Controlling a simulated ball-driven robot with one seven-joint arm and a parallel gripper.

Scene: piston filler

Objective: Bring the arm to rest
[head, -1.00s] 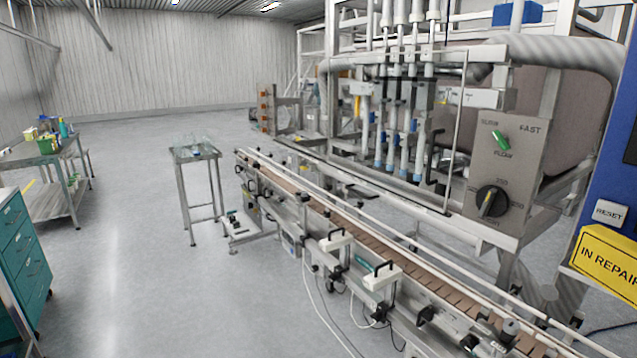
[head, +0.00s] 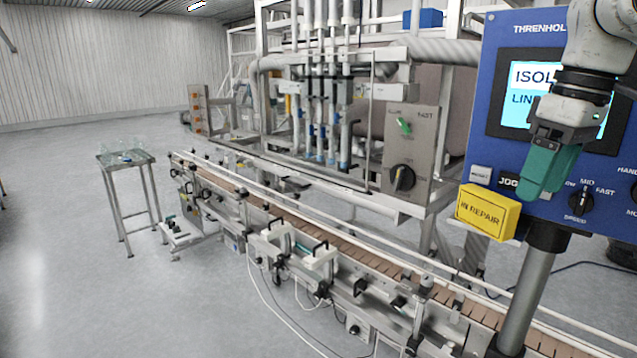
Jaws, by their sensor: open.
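My gripper (head: 545,182) shows at the right of the head view, in front of the blue control panel (head: 510,55). It hangs down from my arm, with its green fingers pointing down and a little left. The fingers overlap the JOG label and the lower left of the screen in the picture. I see nothing held between them. The gap between the fingertips is hard to make out from this angle. I cannot tell how far the gripper is from the panel.
A yellow IN REPAIR sign (head: 487,212) is at the panel's lower left corner. The conveyor (head: 330,232) runs across below the filler, whose grey box (head: 424,150) carries two knobs. A small table (head: 104,160) with glassware stands at the left.

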